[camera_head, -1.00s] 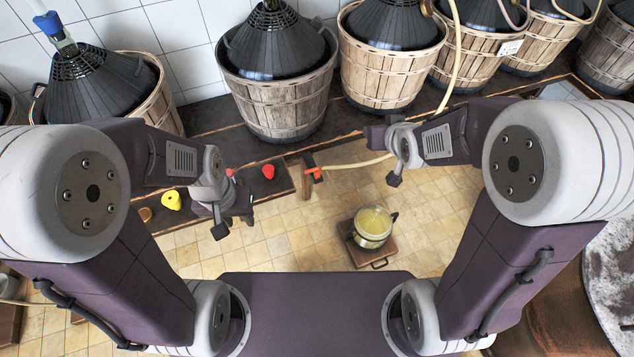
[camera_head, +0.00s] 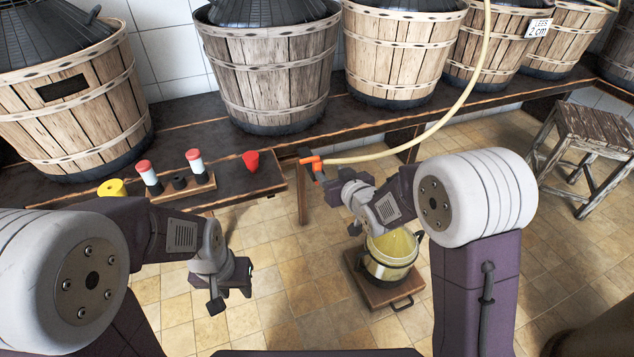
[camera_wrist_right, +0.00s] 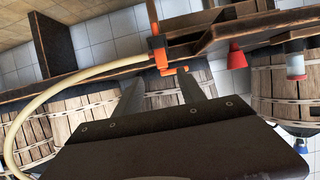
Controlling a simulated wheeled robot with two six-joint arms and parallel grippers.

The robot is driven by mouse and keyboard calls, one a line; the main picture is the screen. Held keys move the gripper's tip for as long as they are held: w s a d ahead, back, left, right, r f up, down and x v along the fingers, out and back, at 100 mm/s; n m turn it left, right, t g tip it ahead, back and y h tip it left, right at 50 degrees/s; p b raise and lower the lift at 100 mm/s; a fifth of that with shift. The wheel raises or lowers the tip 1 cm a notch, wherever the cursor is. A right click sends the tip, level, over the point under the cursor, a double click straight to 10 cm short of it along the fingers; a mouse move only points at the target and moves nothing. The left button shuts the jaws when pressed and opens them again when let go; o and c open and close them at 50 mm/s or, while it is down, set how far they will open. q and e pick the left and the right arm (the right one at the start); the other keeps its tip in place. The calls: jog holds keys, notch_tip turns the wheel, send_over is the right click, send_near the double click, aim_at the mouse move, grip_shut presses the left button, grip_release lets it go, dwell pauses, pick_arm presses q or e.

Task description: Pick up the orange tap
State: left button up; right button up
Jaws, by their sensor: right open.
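The orange tap (camera_head: 313,162) is at the end of a pale hose, by the bench's front edge in the head view. It also shows in the right wrist view (camera_wrist_right: 160,52), beyond the fingertips. My right gripper (camera_head: 340,190) is just right of and below the tap in the head view. In the right wrist view its two fingers (camera_wrist_right: 160,92) are spread with nothing between them, and the tap appears apart from them. My left gripper (camera_head: 232,296) is at lower left, with its fingers apart and empty.
The pale hose (camera_head: 440,122) runs right from the tap. Red-capped pieces stand in a wooden holder (camera_head: 183,190) beside a red cone (camera_head: 251,161) and a yellow piece (camera_head: 112,188). A pot (camera_head: 390,262) sits on a low stool below my right gripper.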

aim_at(318, 165)
jog(key=b+x, duration=0.2)
jog(key=x, duration=0.2)
jog(key=b+x, duration=0.1)
jog(key=x, duration=0.1)
jog(key=b+x, duration=0.2)
jog(key=shift+s+a+f+b, duration=0.1)
jog(key=shift+a+f+b, duration=0.15)
jog(key=shift+f+b, duration=0.1)
jog(key=shift+w+a, duration=0.15)
jog(key=shift+w, duration=0.2)
jog(key=shift+r, duration=0.1)
grip_shut()
